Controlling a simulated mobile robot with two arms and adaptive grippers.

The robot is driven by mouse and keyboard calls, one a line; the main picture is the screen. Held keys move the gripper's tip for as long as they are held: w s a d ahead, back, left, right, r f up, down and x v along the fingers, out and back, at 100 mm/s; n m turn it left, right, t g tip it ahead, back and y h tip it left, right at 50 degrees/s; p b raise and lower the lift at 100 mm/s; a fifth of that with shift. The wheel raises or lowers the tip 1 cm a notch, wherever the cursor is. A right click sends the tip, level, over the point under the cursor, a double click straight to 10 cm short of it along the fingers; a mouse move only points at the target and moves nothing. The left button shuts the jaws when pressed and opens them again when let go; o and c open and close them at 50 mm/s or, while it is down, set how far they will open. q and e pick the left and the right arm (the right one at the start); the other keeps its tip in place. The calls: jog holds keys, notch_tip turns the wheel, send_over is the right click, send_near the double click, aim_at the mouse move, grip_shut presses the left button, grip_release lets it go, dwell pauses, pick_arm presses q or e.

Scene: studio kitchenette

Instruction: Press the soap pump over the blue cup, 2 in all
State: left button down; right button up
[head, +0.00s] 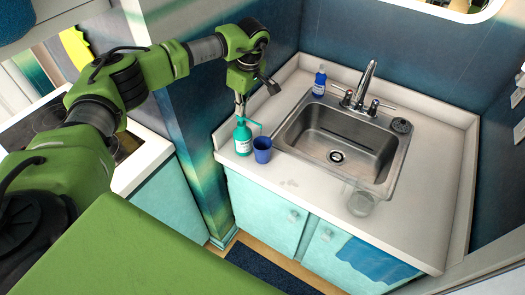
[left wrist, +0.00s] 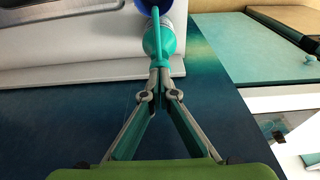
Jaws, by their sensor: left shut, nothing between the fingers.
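The teal soap pump bottle (head: 243,138) stands upright on the counter at the left of the sink. The blue cup (head: 262,149) stands just to its right and nearer the front edge, with the pump's spout reaching toward it. My left gripper (head: 240,104) is shut and empty, directly above the pump head. In the left wrist view the closed fingertips (left wrist: 159,76) are at the teal pump head (left wrist: 157,50), and whether they touch it is unclear. The blue cup (left wrist: 150,5) is cut off at the top there. My right gripper is not in view.
The steel sink (head: 337,150) with its faucet (head: 365,82) lies to the right. A blue bottle (head: 320,80) stands at the back of the counter. A clear glass (head: 361,203) stands at the front right of the sink. The wall is close on the left.

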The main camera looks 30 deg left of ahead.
pick_arm(q)
jog(key=shift+s+f+b, duration=0.1)
jog(key=shift+f+b, duration=0.25)
jog(key=shift+f, duration=0.35)
jog(key=shift+r, duration=0.15)
jog(key=shift+r+p, duration=1)
jog(key=shift+r, duration=0.45)
jog(key=shift+r, duration=0.15)
notch_tip(320, 180, up, 6)
jog(key=p, duration=0.4)
jog(key=shift+f, duration=0.2)
